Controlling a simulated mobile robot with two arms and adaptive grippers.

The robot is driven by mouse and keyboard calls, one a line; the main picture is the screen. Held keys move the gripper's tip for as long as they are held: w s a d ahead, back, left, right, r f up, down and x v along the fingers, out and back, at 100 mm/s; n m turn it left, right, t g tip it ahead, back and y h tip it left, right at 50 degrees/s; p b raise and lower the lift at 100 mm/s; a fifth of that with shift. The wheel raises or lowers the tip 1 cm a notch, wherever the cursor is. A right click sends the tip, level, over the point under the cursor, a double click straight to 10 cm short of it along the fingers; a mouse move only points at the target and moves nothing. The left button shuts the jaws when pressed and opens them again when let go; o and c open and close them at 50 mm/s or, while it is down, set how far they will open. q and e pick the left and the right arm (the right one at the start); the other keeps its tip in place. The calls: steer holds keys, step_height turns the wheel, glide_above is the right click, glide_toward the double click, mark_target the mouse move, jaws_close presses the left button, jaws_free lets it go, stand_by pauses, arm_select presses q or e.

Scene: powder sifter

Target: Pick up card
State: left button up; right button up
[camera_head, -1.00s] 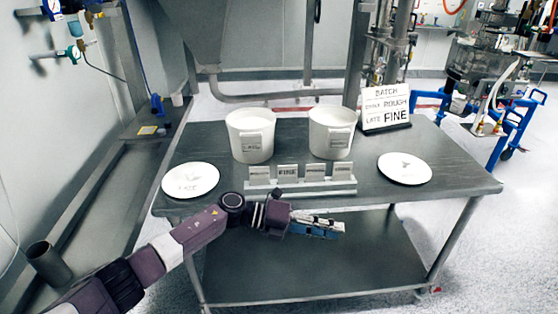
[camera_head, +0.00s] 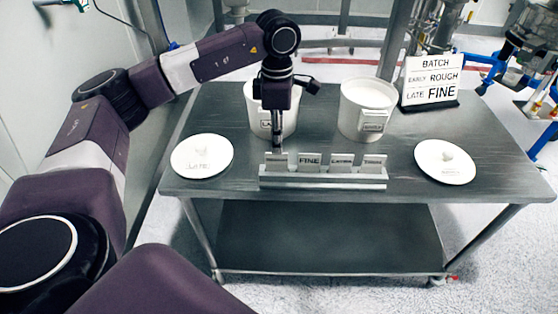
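A light rack (camera_head: 322,181) at the front of the steel table holds several upright cards in a row. The leftmost card (camera_head: 275,162) stands in the rack, its print hard to read. Beside it are a card reading FINE (camera_head: 309,161), a third card (camera_head: 342,161) and a rightmost card (camera_head: 374,161). My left gripper (camera_head: 277,148) points straight down at the leftmost card, its tips at or just above the top edge. I see the fingers as one narrow strip, so I cannot tell their opening or whether they touch the card. My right gripper is not in view.
Two white buckets stand behind the rack: the left one (camera_head: 287,123), partly hidden by my gripper, and the right one (camera_head: 365,115). A BATCH sign (camera_head: 430,82) stands at the back right of the steel table (camera_head: 400,155).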

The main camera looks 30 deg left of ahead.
mark_target(277, 165)
arm_select(q)
step_height(277, 165, down, 5)
steer(key=shift+a+r+p, duration=0.1)
steer(key=shift+r+p, duration=0.05)
steer(key=shift+p, duration=0.85)
steer(key=shift+f, duration=0.3)
steer(key=shift+c, duration=0.4)
jaws_close()
